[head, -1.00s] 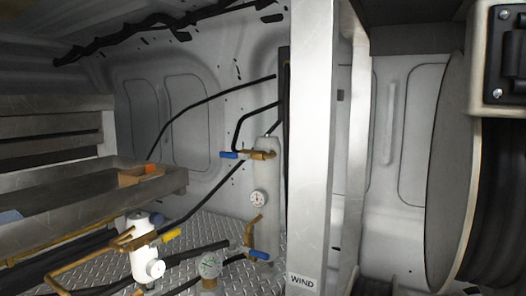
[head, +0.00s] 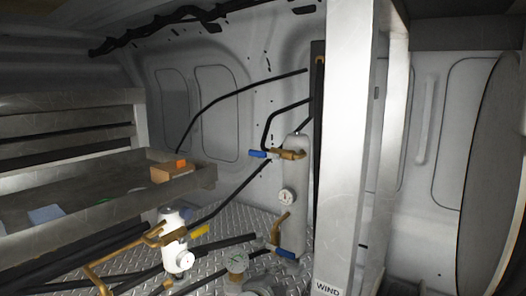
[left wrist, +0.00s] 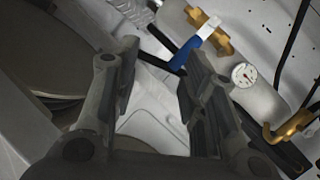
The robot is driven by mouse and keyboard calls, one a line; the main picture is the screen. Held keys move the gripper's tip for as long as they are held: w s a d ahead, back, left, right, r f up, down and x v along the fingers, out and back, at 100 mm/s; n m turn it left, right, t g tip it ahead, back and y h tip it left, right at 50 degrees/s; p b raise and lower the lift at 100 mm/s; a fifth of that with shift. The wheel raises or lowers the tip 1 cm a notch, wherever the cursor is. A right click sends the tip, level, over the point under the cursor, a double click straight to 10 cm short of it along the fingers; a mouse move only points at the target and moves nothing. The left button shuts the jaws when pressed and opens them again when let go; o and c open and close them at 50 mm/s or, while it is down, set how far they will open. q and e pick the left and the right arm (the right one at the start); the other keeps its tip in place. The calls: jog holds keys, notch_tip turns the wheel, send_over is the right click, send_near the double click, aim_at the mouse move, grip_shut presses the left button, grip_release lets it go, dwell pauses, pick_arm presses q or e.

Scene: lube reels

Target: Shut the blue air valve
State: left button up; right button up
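The blue air valve handle (head: 258,154) sticks out to the left of its brass body (head: 293,155) at the top of a grey upright cylinder in the head view. In the left wrist view the blue handle (left wrist: 187,47) lies just beyond the right-hand finger, with its brass fitting (left wrist: 209,31) above right. My left gripper (left wrist: 160,58) is open and empty, its two dark fingers apart and not seen touching the handle. My right gripper is not in view.
A second blue handle (head: 286,254) sits low beside the cylinder. A white filter (head: 173,240) with a yellow handle stands left of it. A metal post (head: 345,150) rises close on the right. Black hoses run behind the cylinder. A shelf (head: 110,195) is at left.

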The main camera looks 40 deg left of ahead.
pick_arm(q)
jog(key=w+a+r+m+t+y, duration=0.1)
jog(key=w+a+r, duration=0.15)
jog(key=r, duration=0.35)
jog(key=w+a+r+t+y, duration=0.1)
jog(key=w+a+r, duration=0.1)
jog(key=a+r, duration=0.25)
jog(key=m+t+y, duration=0.2)
jog(key=t+y, duration=0.1)
send_near(257, 155)
jog(key=p+x, duration=0.3)
jog(key=x, duration=0.6)
jog(key=shift+w+a+r, duration=0.1)
jog(key=shift+w+a, duration=0.05)
jog(key=shift+w, duration=0.2)
jog(key=shift+p+x, duration=0.45)
jog(key=shift+x, duration=0.3)
grip_shut()
